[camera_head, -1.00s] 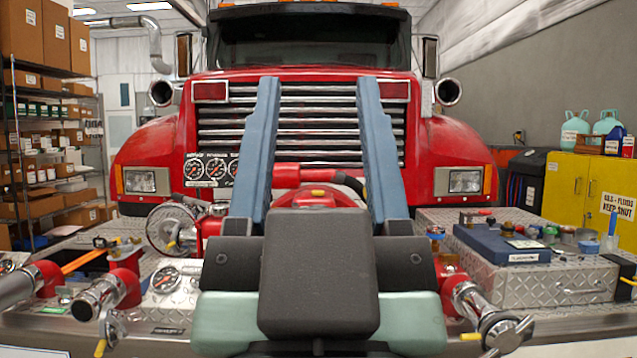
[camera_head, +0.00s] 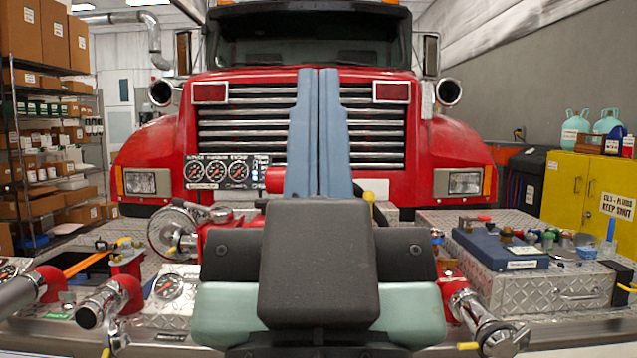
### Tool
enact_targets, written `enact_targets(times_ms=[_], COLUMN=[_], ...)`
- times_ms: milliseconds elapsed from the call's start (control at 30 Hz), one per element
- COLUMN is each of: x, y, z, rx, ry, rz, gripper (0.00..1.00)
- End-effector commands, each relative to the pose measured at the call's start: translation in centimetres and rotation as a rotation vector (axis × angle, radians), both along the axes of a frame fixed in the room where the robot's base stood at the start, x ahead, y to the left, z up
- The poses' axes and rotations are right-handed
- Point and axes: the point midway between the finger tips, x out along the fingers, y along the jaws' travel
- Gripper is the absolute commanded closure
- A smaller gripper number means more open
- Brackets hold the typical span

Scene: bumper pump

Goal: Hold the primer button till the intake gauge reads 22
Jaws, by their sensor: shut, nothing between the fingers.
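My gripper (camera_head: 319,75) is shut and empty, its two long blue fingers together, upright in the middle of the view. A gauge panel (camera_head: 227,172) with several round dials stands left of the fingers, in front of the truck grille. Its labels and needle readings are too small to read surely. Another round gauge (camera_head: 168,287) sits lower left on the bumper deck. I cannot pick out the primer button or tell which gauge is the intake one. My fingers and wrist hide the middle of the red pump.
The red truck (camera_head: 462,142) fills the back. Red-and-chrome pipe fittings (camera_head: 108,300) stand at the left, and a capped outlet (camera_head: 490,325) at the right. A blue case (camera_head: 500,247) and small items lie on the diamond-plate box (camera_head: 560,285) at the right.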

Motion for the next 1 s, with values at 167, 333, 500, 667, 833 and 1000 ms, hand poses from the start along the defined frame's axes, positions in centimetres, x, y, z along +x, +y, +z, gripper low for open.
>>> enact_targets(times_ms=[167, 333, 500, 667, 833, 1000], x=[0.0, 0.0, 0.0, 0.0, 0.0, 0.0], y=[0.0, 0.0, 0.1, 0.1, 0.1, 0.1], z=[7.4, 13.1, 17.5, 18.9, 18.6, 18.6], rx=[-0.001, -0.001, 0.0, -0.001, -0.001, -0.001], ry=[-0.001, -0.001, -0.001, -0.001, 0.0, 0.0], rz=[0.001, 0.001, 0.001, 0.002, 0.002, 0.002], gripper=[1.0, 1.0, 1.0, 1.0, 1.0, 1.0])
